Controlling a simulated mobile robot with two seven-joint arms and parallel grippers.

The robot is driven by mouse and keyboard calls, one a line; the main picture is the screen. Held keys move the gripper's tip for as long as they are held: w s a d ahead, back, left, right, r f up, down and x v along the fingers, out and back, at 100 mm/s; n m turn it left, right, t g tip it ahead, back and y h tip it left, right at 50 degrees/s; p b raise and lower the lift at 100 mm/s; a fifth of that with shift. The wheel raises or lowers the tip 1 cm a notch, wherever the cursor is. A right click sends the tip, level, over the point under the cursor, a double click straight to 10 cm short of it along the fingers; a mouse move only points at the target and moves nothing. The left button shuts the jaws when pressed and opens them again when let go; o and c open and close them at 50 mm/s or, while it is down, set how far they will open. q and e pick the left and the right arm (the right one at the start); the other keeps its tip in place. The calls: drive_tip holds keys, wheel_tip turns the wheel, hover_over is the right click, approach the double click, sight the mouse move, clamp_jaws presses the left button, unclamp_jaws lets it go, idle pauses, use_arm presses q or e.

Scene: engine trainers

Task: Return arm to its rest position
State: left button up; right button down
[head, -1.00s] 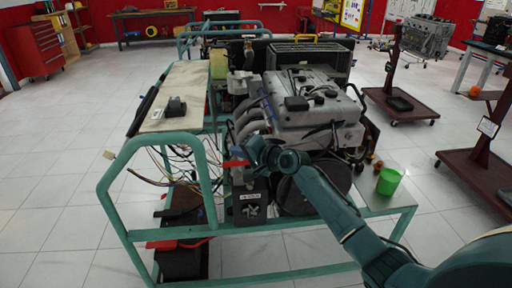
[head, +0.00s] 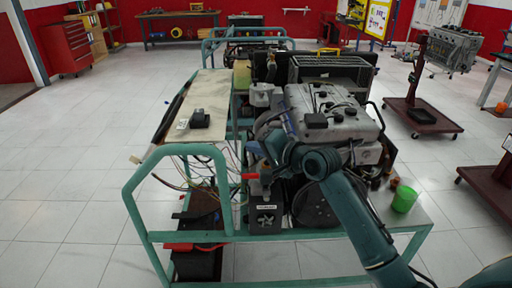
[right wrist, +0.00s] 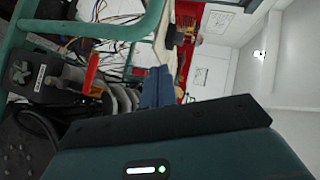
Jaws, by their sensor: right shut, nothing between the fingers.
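My right arm (head: 345,205) reaches in from the lower right, in front of the near end of the engine trainer's green frame (head: 131,205). The right gripper's wrist end (head: 272,150) is beside the front left of the grey engine (head: 335,112); its fingertips are hard to make out there. In the right wrist view the blue fingers (right wrist: 157,88) are together with nothing between them. A red-handled part (right wrist: 91,73) and the black box (right wrist: 45,80) show to their left, apart from them in the picture. My left gripper is not in view.
A green cup (head: 404,199) stands on the frame's right shelf. Loose wires (head: 205,170) hang beside the light board (head: 208,95). A black battery (head: 198,264) sits low at the left. A red-brown engine stand (head: 420,117) is at right. The tiled floor at left is clear.

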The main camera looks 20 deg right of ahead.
idle(0.4)
drive_tip(key=s+a+f+n+g+h, duration=0.1)
drive_tip(key=s+f+n, duration=0.1)
drive_tip(key=s+f, duration=0.5)
drive_tip(key=s+f+n+g+h, duration=0.1)
drive_tip(key=s+f+n, duration=0.15)
drive_tip(key=f, duration=0.75)
drive_tip(key=s+a+f+n, duration=0.1)
drive_tip(key=s+f+n, duration=0.3)
drive_tip(key=s, duration=0.6)
drive_tip(key=s+a+f+n+g+h, duration=0.1)
drive_tip(key=s+f+n, duration=0.2)
drive_tip(key=s+f, duration=0.5)
drive_tip(key=s, duration=0.3)
drive_tip(key=shift+a+f+n+g+h, duration=0.15)
drive_tip(key=shift+n+g+h, duration=0.15)
drive_tip(key=shift+n, duration=0.05)
